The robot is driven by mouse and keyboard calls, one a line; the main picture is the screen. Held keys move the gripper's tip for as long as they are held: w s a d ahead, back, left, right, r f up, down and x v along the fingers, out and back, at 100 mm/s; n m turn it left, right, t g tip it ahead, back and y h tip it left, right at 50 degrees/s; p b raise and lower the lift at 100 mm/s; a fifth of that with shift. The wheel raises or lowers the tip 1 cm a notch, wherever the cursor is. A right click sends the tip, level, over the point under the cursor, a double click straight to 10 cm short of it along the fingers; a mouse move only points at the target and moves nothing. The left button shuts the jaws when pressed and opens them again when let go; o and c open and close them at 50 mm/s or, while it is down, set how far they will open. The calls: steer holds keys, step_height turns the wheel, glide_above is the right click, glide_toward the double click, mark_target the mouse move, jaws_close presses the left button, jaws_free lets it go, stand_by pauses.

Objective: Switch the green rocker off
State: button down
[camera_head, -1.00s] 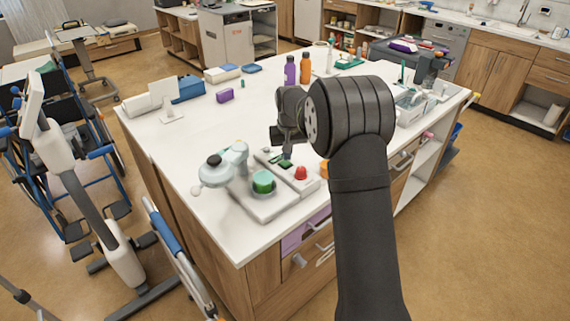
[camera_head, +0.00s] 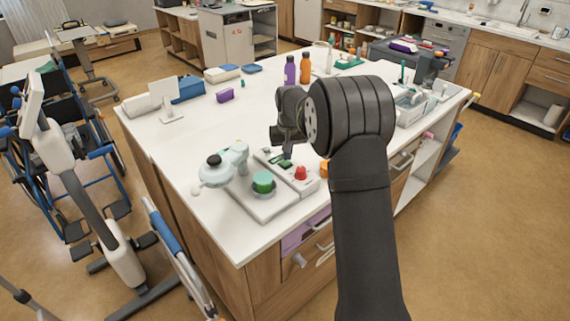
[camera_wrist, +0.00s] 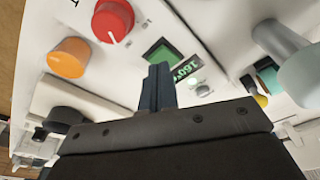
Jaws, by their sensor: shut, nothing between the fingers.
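The green rocker (camera_wrist: 163,54) is a square green switch on a pale control panel (camera_wrist: 212,55). In the wrist view it lies just beyond my fingertips, partly covered by them. A lit green display reading about 160 (camera_wrist: 187,67) is beside it, and a red knob (camera_wrist: 113,20) is on its other side. My gripper (camera_wrist: 158,70) is shut and empty, its fingers pointing at the rocker's near edge; I cannot tell whether they touch it. In the head view my gripper (camera_head: 287,155) hangs low over the device, beside the red knob (camera_head: 300,173).
An orange knob (camera_wrist: 68,58) sits near the red one. A green container (camera_head: 263,181) stands on the plate left of the panel, beside a pale rounded apparatus (camera_head: 215,172). Purple (camera_head: 290,70) and orange (camera_head: 305,68) bottles stand farther back. The white counter's left middle is mostly clear.

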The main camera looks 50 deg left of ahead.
mark_target(287, 164)
steer(key=shift+f, duration=0.9)
stand_by(0.6)
steer(key=shift+r, duration=3.55)
steer(key=shift+f, duration=0.15)
steer(key=shift+f, duration=3.3)
step_height(287, 164, up, 12)
steer(key=a+n+h, duration=0.1)
steer(key=n, duration=1.1)
steer(key=shift+r+g, duration=0.15)
steer(key=shift+g, duration=0.15)
